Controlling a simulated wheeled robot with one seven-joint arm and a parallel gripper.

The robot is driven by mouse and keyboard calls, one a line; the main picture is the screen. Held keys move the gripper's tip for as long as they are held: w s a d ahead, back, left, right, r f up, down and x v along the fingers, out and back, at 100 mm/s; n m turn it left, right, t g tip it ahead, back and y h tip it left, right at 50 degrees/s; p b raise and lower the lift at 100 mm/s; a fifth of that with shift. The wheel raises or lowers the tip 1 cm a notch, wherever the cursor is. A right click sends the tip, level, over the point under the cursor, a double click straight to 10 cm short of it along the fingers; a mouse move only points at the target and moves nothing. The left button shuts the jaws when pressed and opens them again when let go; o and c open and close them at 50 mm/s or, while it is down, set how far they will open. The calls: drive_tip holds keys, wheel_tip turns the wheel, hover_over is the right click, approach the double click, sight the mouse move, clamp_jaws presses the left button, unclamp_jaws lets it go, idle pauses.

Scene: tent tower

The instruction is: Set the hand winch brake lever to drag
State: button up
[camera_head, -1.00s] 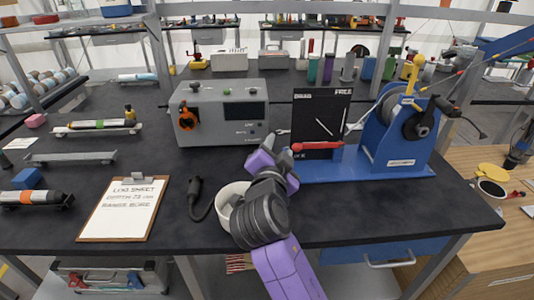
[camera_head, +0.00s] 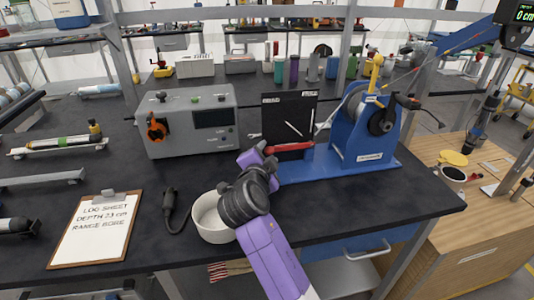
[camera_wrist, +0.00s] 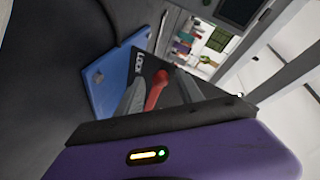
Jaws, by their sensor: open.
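The blue hand winch (camera_head: 365,138) stands at the right end of the black bench. Its black brake plate (camera_head: 289,112) is upright on the left of the winch's blue base, with white marks and small labels. The red brake lever (camera_head: 292,147) points left, roughly level, low across the plate. My gripper (camera_wrist: 162,78) is open, with one finger on each side of the red lever (camera_wrist: 156,88) in the wrist view. I cannot tell whether the fingers touch it. The word "LOCK" (camera_wrist: 138,62) shows beside the lever there. My wrist hides the fingers in the head view.
A grey instrument box (camera_head: 188,120) stands left of the plate. A white bowl (camera_head: 210,222) sits under my forearm, near the front edge. A black handheld device (camera_head: 170,208) and a clipboard (camera_head: 97,230) lie further left. A wooden cabinet (camera_head: 470,220) stands at the right.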

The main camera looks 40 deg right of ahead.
drive_tip(key=shift+w+d, duration=0.1)
drive_tip(key=shift+d, duration=0.1)
drive_tip(key=shift+c, duration=0.4)
clamp_jaws()
drive_tip(key=shift+f, duration=0.1)
idle(0.9)
